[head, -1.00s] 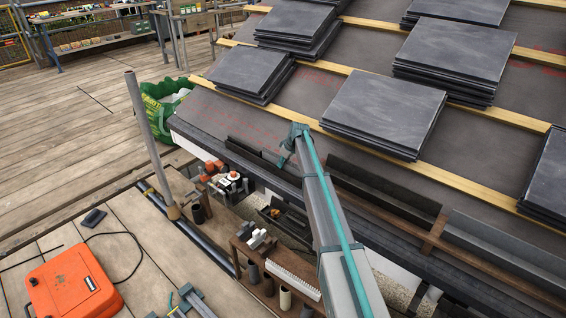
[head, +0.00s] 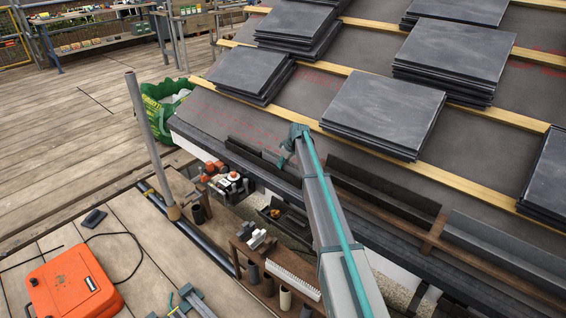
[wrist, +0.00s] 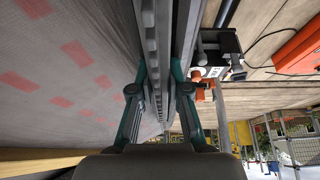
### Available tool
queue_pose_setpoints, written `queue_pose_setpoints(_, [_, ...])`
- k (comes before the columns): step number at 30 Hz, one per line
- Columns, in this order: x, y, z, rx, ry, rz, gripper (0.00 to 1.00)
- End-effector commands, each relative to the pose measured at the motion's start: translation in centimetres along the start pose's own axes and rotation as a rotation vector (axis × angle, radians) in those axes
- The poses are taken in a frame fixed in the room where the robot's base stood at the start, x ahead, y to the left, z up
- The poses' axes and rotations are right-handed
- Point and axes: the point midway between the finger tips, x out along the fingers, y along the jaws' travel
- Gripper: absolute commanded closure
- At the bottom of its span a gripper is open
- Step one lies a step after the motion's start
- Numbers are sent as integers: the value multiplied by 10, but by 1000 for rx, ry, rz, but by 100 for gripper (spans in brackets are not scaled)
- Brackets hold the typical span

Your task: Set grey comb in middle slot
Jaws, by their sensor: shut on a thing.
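My gripper (wrist: 160,95) has its two teal fingers close together around a long grey toothed strip, the grey comb (wrist: 152,50), which runs away from me in the wrist view. In the head view my gripper (head: 287,152) is at the eaves, over the row of dark slots.
Slate stacks (head: 385,110) lie on battens (head: 330,67) above the eaves. A brown divider (head: 434,232) separates the middle channel from a grey one (head: 500,250). A white comb (head: 293,279) stands in a wooden rack below. An orange case (head: 72,285) sits on the planks.

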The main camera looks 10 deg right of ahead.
Motion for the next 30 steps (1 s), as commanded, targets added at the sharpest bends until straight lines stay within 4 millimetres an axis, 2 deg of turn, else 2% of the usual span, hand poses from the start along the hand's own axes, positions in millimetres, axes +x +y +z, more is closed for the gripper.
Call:
queue_pose_setpoints(1, [23, -4, 16, -2, -33, -13, 100])
queue_pose_setpoints(9, [24, -4, 16, -2, -33, -14, 100])
queue_pose_setpoints(10, [24, -4, 16, -2, -33, -14, 81])
queue_pose_setpoints(15, [24, -4, 16, -2, -33, -14, 55])
queue_pose_setpoints(25, [20, -3, 17, 1, -32, -11, 55])
queue_pose_setpoints(26, [20, -3, 17, 1, -31, -11, 32])
queue_pose_setpoints(30, [18, -2, 16, 1, -29, -10, 8])
